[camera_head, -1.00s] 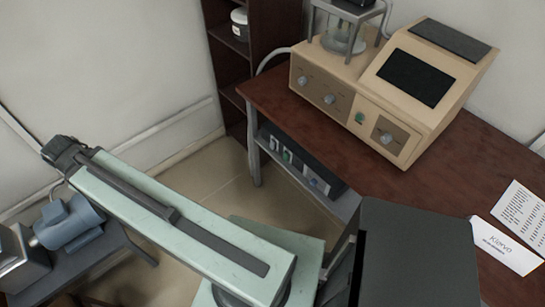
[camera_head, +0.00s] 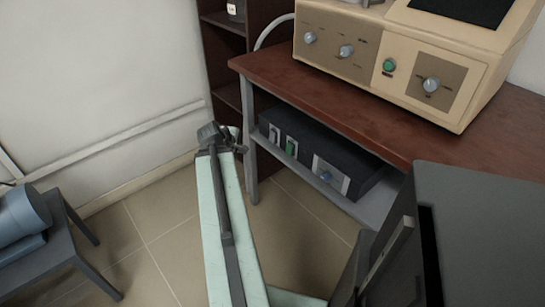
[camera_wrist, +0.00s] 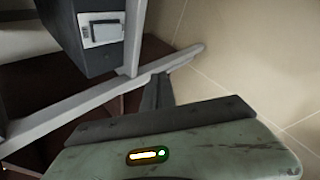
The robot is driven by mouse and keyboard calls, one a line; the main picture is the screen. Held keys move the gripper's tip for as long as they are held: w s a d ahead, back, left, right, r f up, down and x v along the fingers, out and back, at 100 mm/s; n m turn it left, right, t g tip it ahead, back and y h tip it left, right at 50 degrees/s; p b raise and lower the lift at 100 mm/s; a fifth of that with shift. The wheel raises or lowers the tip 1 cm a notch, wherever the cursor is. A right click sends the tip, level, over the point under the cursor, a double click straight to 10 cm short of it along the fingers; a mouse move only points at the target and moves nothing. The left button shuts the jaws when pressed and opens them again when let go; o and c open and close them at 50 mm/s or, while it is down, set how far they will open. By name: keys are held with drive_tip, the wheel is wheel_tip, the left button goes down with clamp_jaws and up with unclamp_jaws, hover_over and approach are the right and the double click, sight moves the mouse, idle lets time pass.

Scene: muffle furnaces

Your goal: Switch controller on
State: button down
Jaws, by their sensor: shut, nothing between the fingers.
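A black box (camera_head: 345,160), which looks like the controller, sits on the grey shelf under the table. I cannot tell the switch positions. My gripper (camera_head: 240,144) is shut and empty, left of the box and apart from it, near the table leg. In the wrist view my gripper (camera_wrist: 160,82) points toward the shelf's edge. The black box (camera_wrist: 82,58) shows there at upper left with a grey switch (camera_wrist: 105,30) on a white plate.
A beige instrument (camera_head: 440,65) with knobs and a green button (camera_head: 389,65) stands on the brown table (camera_head: 330,100). The table leg (camera_head: 250,145) and shelf edge (camera_head: 345,205) are close to my gripper. A blue device (camera_head: 20,220) rests on a stand at left. Floor between is clear.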

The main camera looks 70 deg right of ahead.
sight(272, 137)
drive_tip(key=shift+s+d+f, duration=0.2)
drive_tip(key=shift+s+d, duration=0.1)
drive_tip(key=shift+s, duration=0.15)
drive_tip(key=shift+s+d+f, duration=0.2)
drive_tip(key=shift+s+d, duration=0.05)
drive_tip(key=shift+s, duration=0.15)
drive_tip(key=shift+s+d+f+b, duration=0.2)
drive_tip(key=shift+s+d, duration=0.6)
drive_tip(key=shift+d, duration=0.35)
drive_tip(key=shift+s+d+f+b, duration=0.25)
drive_tip(key=shift+s+d, duration=0.6)
drive_tip(key=shift+d, duration=0.35)
drive_tip(key=shift+s+d+f+b, duration=0.2)
drive_tip(key=shift+s+d, duration=0.6)
drive_tip(key=shift+d, duration=0.35)
drive_tip(key=shift+s+d, duration=0.1)
drive_tip(key=shift+d, duration=0.25)
drive_tip(key=shift+s+d, duration=0.2)
drive_tip(key=shift+d, duration=0.1)
drive_tip(key=shift+a, duration=0.15)
drive_tip(key=shift+w+a, duration=0.45)
drive_tip(key=shift+a, duration=0.1)
